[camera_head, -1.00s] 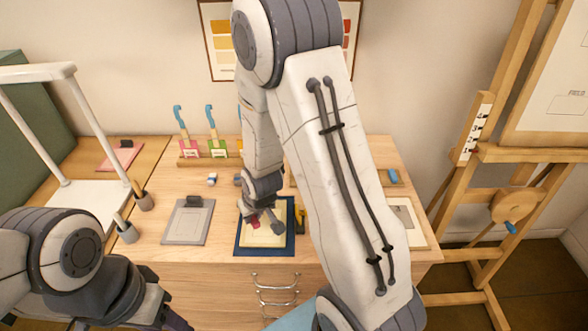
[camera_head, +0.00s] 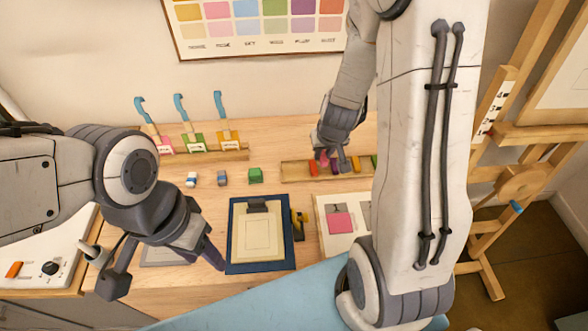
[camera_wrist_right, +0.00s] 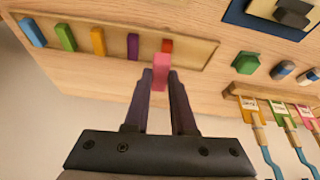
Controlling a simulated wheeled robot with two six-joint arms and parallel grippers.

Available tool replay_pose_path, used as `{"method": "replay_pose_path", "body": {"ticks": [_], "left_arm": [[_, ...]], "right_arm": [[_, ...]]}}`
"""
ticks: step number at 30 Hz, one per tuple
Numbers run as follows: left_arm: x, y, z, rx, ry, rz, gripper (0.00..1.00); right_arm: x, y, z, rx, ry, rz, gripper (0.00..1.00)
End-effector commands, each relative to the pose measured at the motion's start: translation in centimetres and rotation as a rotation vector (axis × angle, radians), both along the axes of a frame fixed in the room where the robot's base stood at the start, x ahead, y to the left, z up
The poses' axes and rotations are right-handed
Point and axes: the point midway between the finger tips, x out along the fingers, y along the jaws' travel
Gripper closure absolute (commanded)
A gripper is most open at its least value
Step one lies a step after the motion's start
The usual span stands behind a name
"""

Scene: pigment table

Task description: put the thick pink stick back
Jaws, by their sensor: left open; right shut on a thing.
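My right gripper (camera_head: 333,164) is shut on the pink stick (camera_head: 323,159) over the wooden stick tray (camera_head: 294,172). In the right wrist view the pink stick (camera_wrist_right: 160,72) stands out between the fingertips (camera_wrist_right: 161,78), at the tray's edge and overlapping the red stick (camera_wrist_right: 167,45). Purple (camera_wrist_right: 133,46), orange (camera_wrist_right: 98,41), green (camera_wrist_right: 66,37) and blue (camera_wrist_right: 33,32) sticks lie spaced along the tray. I cannot tell whether the pink stick touches the tray. My left gripper (camera_head: 165,270) is open and empty over the table's front left.
A blue mat (camera_head: 235,262) with a cream pad lies in front. A white board with a pink patch (camera_head: 340,222) lies to its right. Small blocks, including a green one (camera_head: 255,175), stand left of the tray. A rack with blue-handled tools (camera_head: 237,154) is behind them.

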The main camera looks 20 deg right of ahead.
Motion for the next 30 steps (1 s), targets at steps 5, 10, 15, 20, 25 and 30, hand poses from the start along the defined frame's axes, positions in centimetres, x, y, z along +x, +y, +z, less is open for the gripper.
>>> {"method": "replay_pose_path", "body": {"ticks": [5, 10, 15, 20, 25, 30], "left_arm": [[0.0, 0.0, -0.4, 0.000, 0.000, 0.000, 0.50], [0.0, 0.0, -0.5, 0.000, 0.000, 0.000, 0.50], [0.0, 0.0, -0.6, 0.000, 0.000, 0.000, 0.50], [0.0, 0.0, -0.5, 0.000, 0.000, 0.000, 0.50], [0.0, 0.0, -0.3, 0.000, 0.000, 0.000, 0.50], [0.0, 0.0, -1.1, 0.000, 0.000, 0.000, 0.50]], "right_arm": [[-0.6, -2.5, 1.1, 0.017, -0.012, -0.070, 1.00], [0.6, -1.1, 0.1, 0.024, -0.011, -0.069, 1.00], [3.1, 2.1, -2.3, 0.023, -0.012, -0.066, 1.00], [5.1, 4.8, -4.3, 0.023, -0.012, -0.066, 1.00], [6.5, 6.3, -5.4, 0.022, -0.015, -0.071, 1.00], [6.7, 6.6, -6.4, 0.023, -0.015, -0.072, 1.00]]}}
